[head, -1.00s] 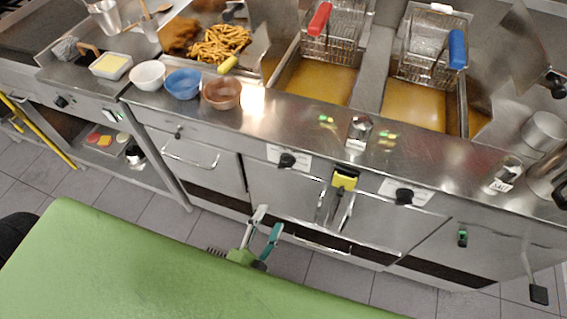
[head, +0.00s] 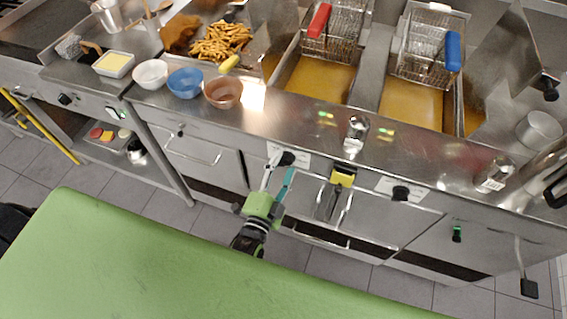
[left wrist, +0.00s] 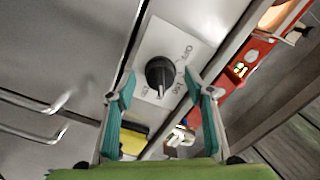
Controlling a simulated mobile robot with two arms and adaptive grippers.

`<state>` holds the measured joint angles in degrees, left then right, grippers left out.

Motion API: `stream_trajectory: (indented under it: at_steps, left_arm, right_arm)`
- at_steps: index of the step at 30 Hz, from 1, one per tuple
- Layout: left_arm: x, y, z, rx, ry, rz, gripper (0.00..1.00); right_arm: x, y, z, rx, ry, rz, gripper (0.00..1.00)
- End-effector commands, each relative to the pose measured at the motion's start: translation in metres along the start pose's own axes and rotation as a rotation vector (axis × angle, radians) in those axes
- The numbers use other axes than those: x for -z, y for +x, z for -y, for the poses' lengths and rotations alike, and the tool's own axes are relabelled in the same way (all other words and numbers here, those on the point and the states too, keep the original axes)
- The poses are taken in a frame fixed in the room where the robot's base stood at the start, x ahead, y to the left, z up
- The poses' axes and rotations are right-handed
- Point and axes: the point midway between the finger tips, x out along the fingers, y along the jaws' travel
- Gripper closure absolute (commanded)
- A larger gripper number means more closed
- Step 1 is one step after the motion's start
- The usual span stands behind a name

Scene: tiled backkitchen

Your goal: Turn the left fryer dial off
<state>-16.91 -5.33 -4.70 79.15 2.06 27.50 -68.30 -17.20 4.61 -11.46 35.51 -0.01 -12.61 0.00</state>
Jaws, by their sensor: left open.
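The left fryer dial (head: 286,158) is a black knob on a white label plate on the steel fryer front, below the left oil vat. In the left wrist view the dial appears between and beyond the two teal fingers; contact cannot be told. My right gripper is not in view.
A second fryer dial (head: 401,193) sits to the right. A yellow-topped tool (head: 343,177) hangs between them. Door handles line the front below. Bowls, fries and fryer baskets (head: 333,28) stand above. A green surface (head: 150,270) fills the foreground.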

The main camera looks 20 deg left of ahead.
Motion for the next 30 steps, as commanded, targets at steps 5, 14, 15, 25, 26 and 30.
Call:
stream_trajectory:
  at_steps: [5,14,15,25,26,30]
  left_arm:
    - [-0.0002,0.0088,0.0000,-0.001,0.000,0.001,0.52]
    - [-0.0003,0.0090,-0.0002,-0.001,0.000,0.001,0.65]
    - [-0.0003,0.0090,-0.0002,-0.001,0.000,0.001,0.75]
    - [-0.0002,0.0089,-0.0003,-0.001,-0.011,0.001,0.90]
    - [-0.0001,0.0089,-0.0004,-0.001,-0.016,0.001,0.90]
    - [-0.0003,0.0089,-0.0004,-0.001,-0.060,0.001,0.90]
  right_arm:
    - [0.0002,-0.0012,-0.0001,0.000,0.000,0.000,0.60]
    - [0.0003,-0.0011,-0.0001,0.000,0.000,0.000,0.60]
    - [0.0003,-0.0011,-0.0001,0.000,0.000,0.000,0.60]
    - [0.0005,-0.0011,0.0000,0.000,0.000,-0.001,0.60]
    - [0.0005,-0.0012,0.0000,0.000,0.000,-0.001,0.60]
    - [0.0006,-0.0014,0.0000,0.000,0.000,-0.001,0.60]
